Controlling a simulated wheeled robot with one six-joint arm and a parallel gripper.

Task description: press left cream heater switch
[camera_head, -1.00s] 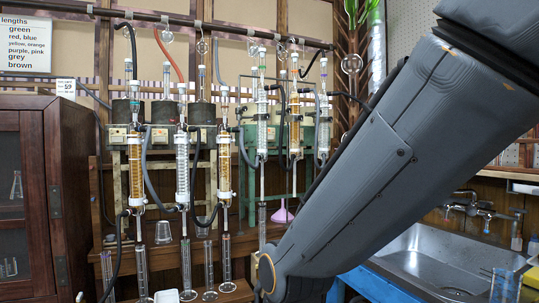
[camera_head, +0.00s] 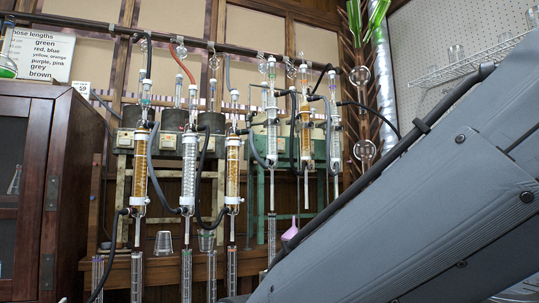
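The left cream heater (camera_head: 125,139) is a small cream-fronted box under a dark pot, on a cream stand at the left of the rig. Its switch is too small to make out, and the glass column and hoses in front hide part of the box. Another cream-fronted heater (camera_head: 167,142) stands just to its right. My gripper is out of view. Only my large grey arm shows, crossing the lower right of the picture, well apart from the heaters in the image.
Several glass condensers (camera_head: 188,170) with looping dark hoses stand in front of the heaters. A green stand (camera_head: 259,200) is right of the cream one. A dark wooden cabinet (camera_head: 70,190) stands at left. An upturned glass beaker (camera_head: 163,243) sits on the wooden bench.

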